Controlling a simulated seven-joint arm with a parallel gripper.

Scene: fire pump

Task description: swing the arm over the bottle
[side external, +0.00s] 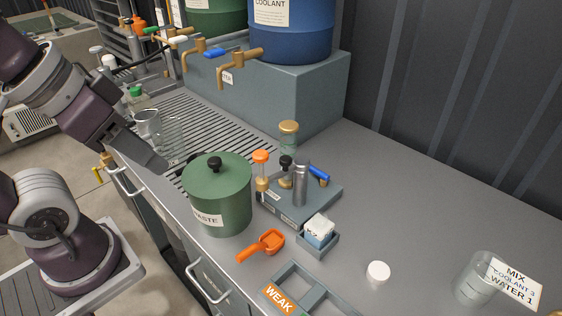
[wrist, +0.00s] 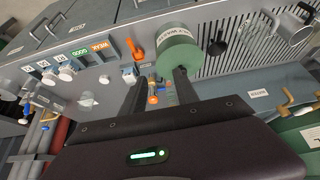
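My gripper (side external: 178,166) is at the left of the side view, pointing down to the right beside the green waste pot (side external: 222,195). In the wrist view my gripper (wrist: 158,82) has its two fingers apart, with nothing visibly held. Several bottle-like things show in the side view, and I cannot tell which one the task means. A clear jar with a brass lid (side external: 289,138) stands behind a small rack. An orange-topped bottle (side external: 261,172) and a black-topped one (side external: 286,172) stand at the rack. A green-capped bottle (side external: 137,96) is at the far left, behind my arm.
The rack (side external: 318,207) also holds a grey cylinder (side external: 300,182). A blue coolant drum (side external: 291,38) and brass taps stand behind. The right-hand counter is mostly clear.

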